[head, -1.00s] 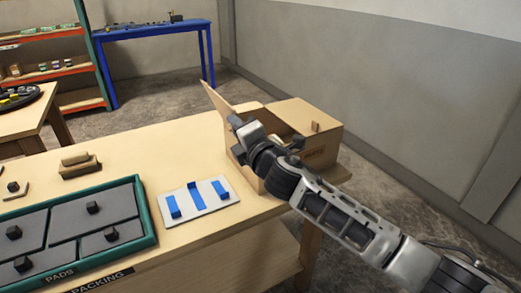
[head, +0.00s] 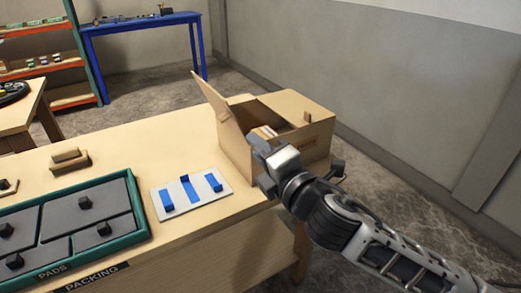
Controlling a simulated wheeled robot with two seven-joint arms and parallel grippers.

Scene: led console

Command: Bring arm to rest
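My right arm comes in from the lower right of the head view. Its gripper (head: 262,165) is in front of the open cardboard box (head: 318,143), near the table's right edge. The gripper is seen from behind and the side, so I cannot tell whether its fingers are open or shut or hold anything. It hides part of the box's front. My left arm and gripper do not show.
The box stands on the wooden table (head: 125,158) with one flap (head: 221,110) raised. A white board with blue strips (head: 212,202) and a green-rimmed tray of grey pads (head: 143,232) lie left of the arm. A blue table (head: 140,29) stands behind.

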